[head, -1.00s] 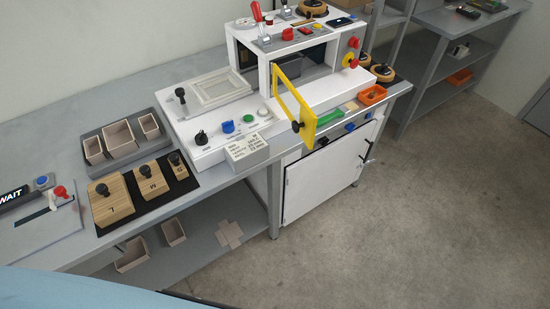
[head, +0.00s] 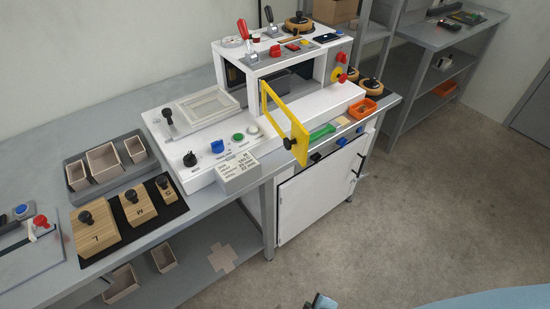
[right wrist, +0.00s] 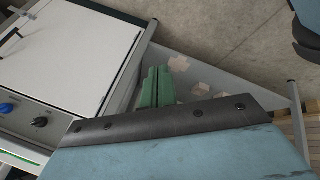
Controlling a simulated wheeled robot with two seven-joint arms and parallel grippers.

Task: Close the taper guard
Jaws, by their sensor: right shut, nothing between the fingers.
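The taper guard (head: 300,148) is a yellow frame on the front of the white machine (head: 290,108). It stands swung open, sticking out toward the front, with a black knob (head: 289,143) on its outer end. My right gripper shows in the right wrist view as two green fingers (right wrist: 157,88), shut together with nothing between them. It is over the floor and the lower shelf area, away from the guard. The guard is not visible in the right wrist view. My left gripper is not in view.
A white cabinet door (head: 318,195) is below the guard, and shows in the right wrist view (right wrist: 65,50). Wooden blocks (head: 97,232) sit at left. The floor in front is clear.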

